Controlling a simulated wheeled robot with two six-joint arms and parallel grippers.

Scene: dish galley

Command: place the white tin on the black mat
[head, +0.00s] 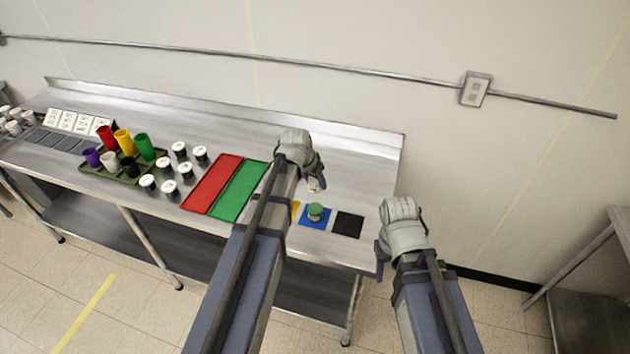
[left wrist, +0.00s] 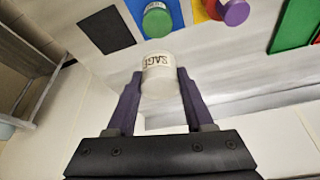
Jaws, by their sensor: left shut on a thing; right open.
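My left gripper (head: 317,181) is shut on the white tin, which bears the word SAGE and shows clearly in the left wrist view (left wrist: 158,72). In the head view the gripper mostly hides the tin, above the table's right part. The black mat (head: 347,225) lies bare at the right end of the row of mats; it also shows in the left wrist view (left wrist: 106,31), up and left of the tin. The tin is apart from the mat. My right gripper (head: 382,250) is open and empty, off the table's right end.
A green tin (head: 316,210) stands on the blue mat (head: 308,221) beside the black mat. A purple tin (left wrist: 236,12) shows in the left wrist view. Red (head: 212,184) and green (head: 236,192) trays, several white-topped jars and a rack of coloured cups stand further left.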

